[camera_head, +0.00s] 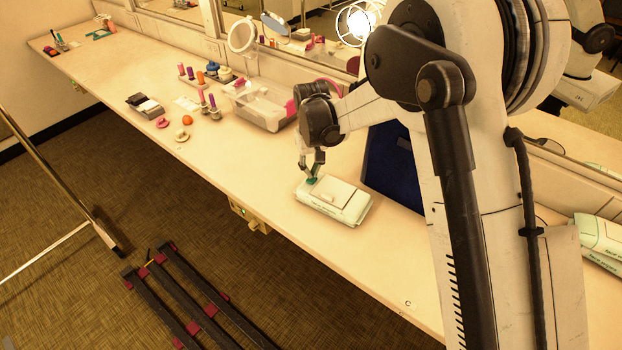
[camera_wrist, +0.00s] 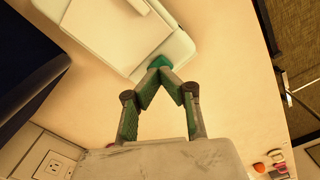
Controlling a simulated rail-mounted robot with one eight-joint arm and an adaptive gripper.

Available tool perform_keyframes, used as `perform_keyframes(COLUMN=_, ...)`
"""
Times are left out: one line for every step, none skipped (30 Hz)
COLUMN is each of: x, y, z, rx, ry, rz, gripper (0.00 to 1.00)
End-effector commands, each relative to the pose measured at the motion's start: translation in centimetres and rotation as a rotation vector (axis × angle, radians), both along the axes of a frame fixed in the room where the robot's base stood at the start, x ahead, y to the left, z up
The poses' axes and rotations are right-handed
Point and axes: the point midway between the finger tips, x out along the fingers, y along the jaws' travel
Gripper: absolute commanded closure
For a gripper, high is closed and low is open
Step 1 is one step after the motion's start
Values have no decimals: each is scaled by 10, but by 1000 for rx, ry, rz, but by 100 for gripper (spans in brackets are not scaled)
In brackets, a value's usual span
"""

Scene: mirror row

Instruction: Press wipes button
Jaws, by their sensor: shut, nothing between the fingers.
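A white wipes box (camera_head: 345,207) with a flat lid lies on the counter in front of my arm. My gripper (camera_head: 315,174) is shut and empty, pointing down at that end.
A dark blue object (camera_head: 393,160) stands behind the box, near the mirror. A clear bin (camera_head: 262,108), a round mirror (camera_head: 242,36) and small cosmetics stand farther left. More white packs (camera_head: 600,238) lie at the right.

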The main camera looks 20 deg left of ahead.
Motion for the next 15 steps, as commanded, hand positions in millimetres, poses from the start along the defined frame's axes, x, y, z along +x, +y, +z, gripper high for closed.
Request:
perform_keyframes(x=0, y=0, z=-2, rx=0, ry=0, rz=0, gripper=100)
perform_keyframes(x=0, y=0, z=-3, rx=0, ry=0, rz=0, gripper=100)
perform_keyframes(x=0, y=0, z=-4, rx=0, ry=0, rz=0, gripper=100)
perform_keyframes(x=0, y=0, z=-4, rx=0, ry=0, rz=0, gripper=100)
perform_keyframes(x=0, y=0, z=-5, rx=0, ry=0, rz=0, gripper=100)
perform_keyframes(x=0, y=0, z=-6, rx=0, ry=0, rz=0, gripper=100)
perform_keyframes(x=0, y=0, z=-6, rx=0, ry=0, rz=0, gripper=100)
perform_keyframes(x=0, y=0, z=-7, rx=0, ry=0, rz=0, gripper=100)
perform_keyframes(x=0, y=0, z=-8, rx=0, ry=0, rz=0, gripper=100)
perform_keyframes(x=0, y=0, z=-8, rx=0, ry=0, rz=0, gripper=100)
perform_keyframes(x=0, y=0, z=-9, rx=0, ry=0, rz=0, gripper=100)
perform_keyframes(x=0, y=0, z=-10, rx=0, ry=0, rz=0, gripper=100)
perform_keyframes(x=0, y=0, z=-10, rx=0, ry=0, rz=0, gripper=100)
perform_keyframes(x=0, y=0, z=-11, rx=0, ry=0, rz=0, gripper=100)
perform_keyframes(x=0, y=0, z=-12, rx=0, ry=0, rz=0, gripper=100)
